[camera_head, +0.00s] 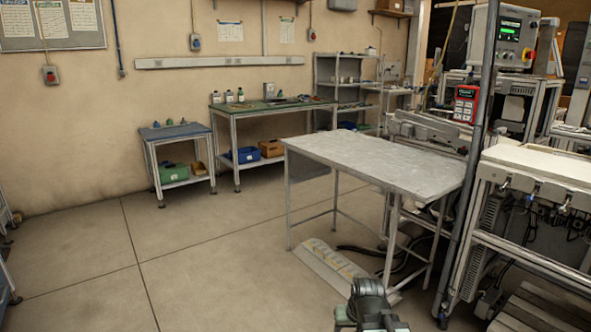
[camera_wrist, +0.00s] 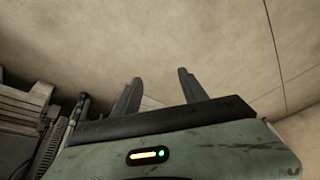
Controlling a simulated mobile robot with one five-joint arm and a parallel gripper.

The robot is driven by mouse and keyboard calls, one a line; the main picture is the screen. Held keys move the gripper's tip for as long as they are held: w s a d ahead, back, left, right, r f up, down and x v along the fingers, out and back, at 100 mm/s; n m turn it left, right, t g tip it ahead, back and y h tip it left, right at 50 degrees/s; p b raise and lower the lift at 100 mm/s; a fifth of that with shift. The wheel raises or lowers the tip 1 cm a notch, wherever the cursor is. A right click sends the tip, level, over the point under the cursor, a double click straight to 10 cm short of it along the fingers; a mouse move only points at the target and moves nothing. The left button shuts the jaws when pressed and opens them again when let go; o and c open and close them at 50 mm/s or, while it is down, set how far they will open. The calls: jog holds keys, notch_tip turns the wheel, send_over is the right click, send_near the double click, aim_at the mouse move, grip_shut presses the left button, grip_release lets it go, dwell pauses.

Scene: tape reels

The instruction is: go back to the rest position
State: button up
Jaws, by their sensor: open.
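My gripper (camera_wrist: 160,88) shows in the wrist view with its two dark fingers spread apart and nothing between them. Beyond the fingers is bare floor. In the head view, part of my arm (camera_head: 370,305) shows at the bottom edge, right of the middle, over the floor in front of the grey table. The fingers cannot be made out clearly there. No tape reels can be made out in either view.
A bare grey table (camera_head: 385,163) stands ahead, right of the middle. A machine bench (camera_head: 535,190) and a dark post (camera_head: 470,180) stand at the right. A blue-topped small table (camera_head: 175,131) and a green-topped bench (camera_head: 275,106) stand by the wall.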

jog(key=s+d+f+g, duration=0.1)
jog(key=s+d+g, duration=0.15)
jog(key=s, duration=0.45)
notch_tip(320, 180, up, 32)
jog(key=s+a+g+p, duration=0.1)
jog(key=p, duration=3.1)
jog(key=shift+s+a+f+h, duration=0.2)
jog(key=shift+h, duration=0.2)
